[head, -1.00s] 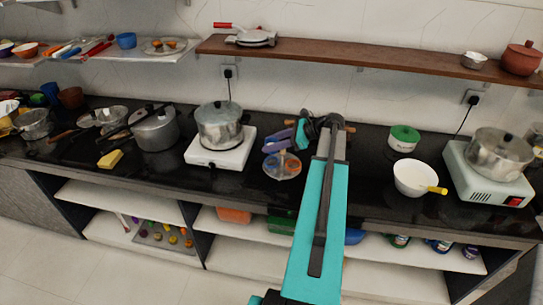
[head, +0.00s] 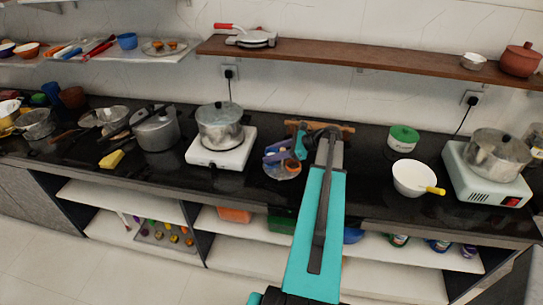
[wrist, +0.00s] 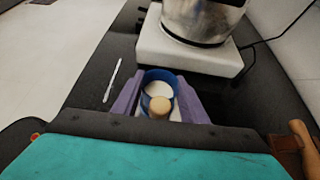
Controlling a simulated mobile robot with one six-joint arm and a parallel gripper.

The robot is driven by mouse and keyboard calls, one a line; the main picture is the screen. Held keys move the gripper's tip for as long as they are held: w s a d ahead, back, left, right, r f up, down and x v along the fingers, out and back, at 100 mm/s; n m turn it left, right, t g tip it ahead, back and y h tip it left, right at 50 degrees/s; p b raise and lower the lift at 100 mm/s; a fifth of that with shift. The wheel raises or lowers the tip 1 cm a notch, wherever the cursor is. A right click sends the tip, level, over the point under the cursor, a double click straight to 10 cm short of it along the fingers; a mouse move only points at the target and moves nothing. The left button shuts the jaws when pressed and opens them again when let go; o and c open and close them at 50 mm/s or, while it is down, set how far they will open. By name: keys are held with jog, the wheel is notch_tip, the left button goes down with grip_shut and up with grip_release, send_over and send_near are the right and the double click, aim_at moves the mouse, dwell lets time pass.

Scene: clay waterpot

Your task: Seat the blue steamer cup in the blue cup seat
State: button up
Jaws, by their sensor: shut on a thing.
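The blue steamer cup (wrist: 154,77) is between the purple fingers of my gripper (wrist: 157,98) in the wrist view. Its inside looks white. A round tan knob (wrist: 161,106) shows at the cup's near side; I cannot tell whether it touches the cup. In the head view my gripper (head: 277,153) is over a round plate (head: 284,173) with orange-brown parts on the black counter. My gripper covers much of that plate. I cannot pick out the blue cup seat, nor tell whether the cup rests on anything.
A steel pot (head: 220,124) on a white hotplate (head: 222,149) stands just left of the plate. A wooden piece (head: 345,128) lies behind my arm. A white bowl (head: 414,178) and a green-lidded tub (head: 403,138) stand to the right. A thin white stick (wrist: 112,80) lies on the counter.

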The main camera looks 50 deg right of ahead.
jog(key=shift+f, duration=0.75)
jog(key=shift+f, duration=0.15)
jog(key=o, duration=1)
jog(key=shift+r, duration=0.2)
jog(key=shift+s+d, duration=0.15)
jog(key=shift+s, duration=0.05)
jog(key=b+v, duration=0.3)
jog(key=v, duration=0.6)
jog(key=shift+s+d+r+b, duration=0.15)
jog(key=shift+s+d+b, duration=0.05)
jog(key=shift+s+b, duration=0.1)
jog(key=shift+v, duration=0.9)
jog(key=shift+r, duration=0.1)
